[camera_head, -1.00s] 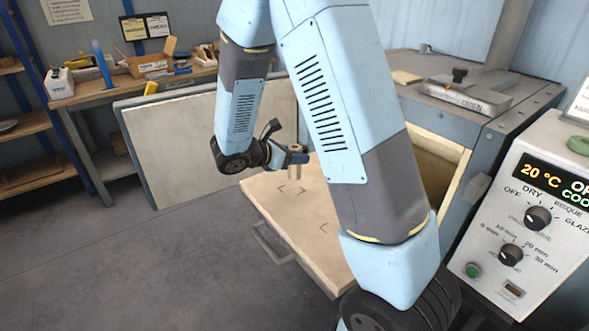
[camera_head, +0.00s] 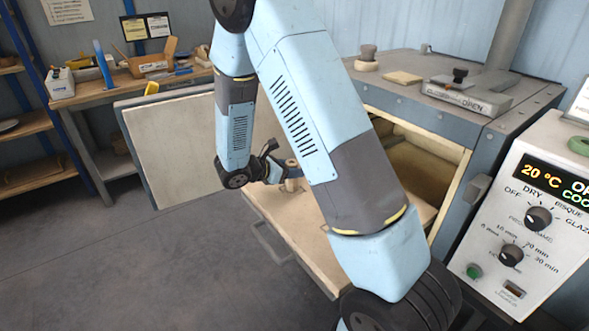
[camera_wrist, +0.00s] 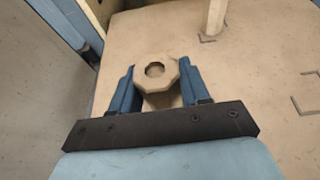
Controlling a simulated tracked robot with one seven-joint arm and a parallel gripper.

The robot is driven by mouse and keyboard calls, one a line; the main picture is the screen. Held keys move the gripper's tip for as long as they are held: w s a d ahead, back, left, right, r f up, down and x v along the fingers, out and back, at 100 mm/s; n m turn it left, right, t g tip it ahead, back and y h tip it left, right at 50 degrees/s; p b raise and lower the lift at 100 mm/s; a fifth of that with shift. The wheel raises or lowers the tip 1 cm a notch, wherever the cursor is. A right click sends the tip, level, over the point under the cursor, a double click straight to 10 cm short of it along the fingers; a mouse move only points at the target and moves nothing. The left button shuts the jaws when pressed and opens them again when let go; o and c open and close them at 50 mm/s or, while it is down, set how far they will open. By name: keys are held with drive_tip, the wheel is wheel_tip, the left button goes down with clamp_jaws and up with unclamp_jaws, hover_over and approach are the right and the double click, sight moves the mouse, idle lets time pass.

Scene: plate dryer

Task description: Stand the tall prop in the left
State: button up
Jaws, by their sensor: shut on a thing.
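My gripper (camera_wrist: 157,66) is shut on a pale prop (camera_wrist: 176,99) with an eight-sided top and a round hole in it. The prop is upright between the blue fingers, over the pale shelf (camera_wrist: 240,100). Whether its foot touches the shelf I cannot tell. In the head view the held prop (camera_head: 292,185) shows partly, at the far part of the shelf (camera_head: 313,225). Another pale post (camera_wrist: 216,17) stands at a corner mark at the top of the wrist view. An unoccupied corner mark (camera_wrist: 305,100) lies at the right.
The kiln (camera_head: 440,150) stands open behind the shelf, its door (camera_head: 170,150) swung out to the left. A control box (camera_head: 525,220) is at the right. A workbench with tools (camera_head: 140,85) is at the back left. My arm hides much of the shelf.

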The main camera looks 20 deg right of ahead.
drive_tip(key=o, duration=1.2)
drive_tip(key=v, duration=1.1)
drive_tip(key=s+d+r+m+g+y, duration=0.45)
drive_tip(key=s+d+r+m, duration=0.55)
drive_tip(key=r, duration=0.3)
drive_tip(key=s+r+m+t+y, duration=0.6)
drive_tip(key=s+r+m+y, duration=0.2)
drive_tip(key=s, duration=0.7)
wheel_tip(320, 180, up, 2)
drive_tip(key=m, duration=0.3)
drive_tip(key=shift+d+r+m, duration=0.15)
drive_tip(key=shift+d+m, duration=0.05)
drive_tip(key=shift+m, duration=0.1)
